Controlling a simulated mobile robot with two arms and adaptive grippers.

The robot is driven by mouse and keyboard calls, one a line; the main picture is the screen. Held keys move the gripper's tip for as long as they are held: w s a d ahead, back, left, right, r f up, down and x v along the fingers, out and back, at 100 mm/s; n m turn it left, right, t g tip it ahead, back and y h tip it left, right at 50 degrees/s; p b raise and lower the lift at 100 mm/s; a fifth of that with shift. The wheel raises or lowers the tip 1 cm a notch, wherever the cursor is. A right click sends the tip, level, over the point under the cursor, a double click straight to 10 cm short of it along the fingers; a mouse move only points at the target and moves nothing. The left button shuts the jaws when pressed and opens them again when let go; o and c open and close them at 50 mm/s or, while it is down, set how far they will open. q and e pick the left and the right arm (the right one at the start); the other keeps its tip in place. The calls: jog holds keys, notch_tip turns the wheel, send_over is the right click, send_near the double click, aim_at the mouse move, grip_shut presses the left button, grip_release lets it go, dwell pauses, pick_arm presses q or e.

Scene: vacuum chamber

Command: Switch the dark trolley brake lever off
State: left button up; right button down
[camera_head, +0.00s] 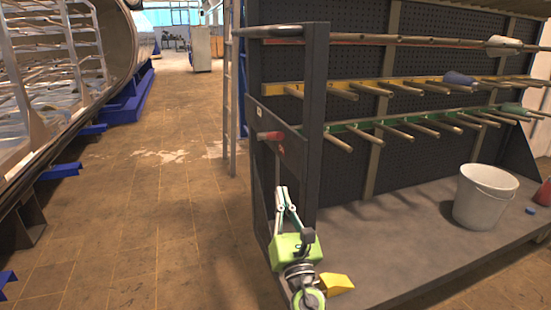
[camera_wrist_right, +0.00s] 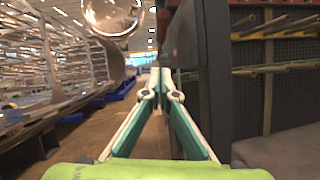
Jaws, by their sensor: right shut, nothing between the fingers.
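The dark trolley (camera_head: 318,120) stands at the right of the head view, with a dark end frame and rows of pegs. A red-tipped lever (camera_head: 270,136) sticks out to the left from a plate on its end frame; it looks like the brake lever. My right gripper (camera_head: 283,189) points upward below the lever, close to the end frame and apart from the lever. Its fingers are shut and empty. My left gripper is not in view.
A white bucket (camera_head: 484,196) stands on the trolley's deck (camera_head: 400,235). A yellow block (camera_head: 336,284) shows beside my right wrist. A large metal chamber (camera_head: 120,45) with racks is at left, on blue supports (camera_head: 128,98). The tiled floor (camera_head: 165,200) between is clear.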

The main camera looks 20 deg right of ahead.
aim_at(273, 136)
pick_arm(q)
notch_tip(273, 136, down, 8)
jog(key=p, duration=0.2)
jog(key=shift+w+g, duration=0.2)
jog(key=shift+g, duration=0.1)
pick_arm(e)
jog(key=s+r+x, duration=0.1)
jog(key=r+x, duration=0.1)
jog(key=x, duration=1)
jog(key=shift+w+d+r, duration=0.25)
jog(key=shift+w+r, duration=0.05)
jog(key=shift+r, duration=0.1)
pick_arm(q)
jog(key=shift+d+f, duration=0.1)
jog(key=shift+p, duration=0.55)
pick_arm(e)
jog(key=shift+r, duration=0.15)
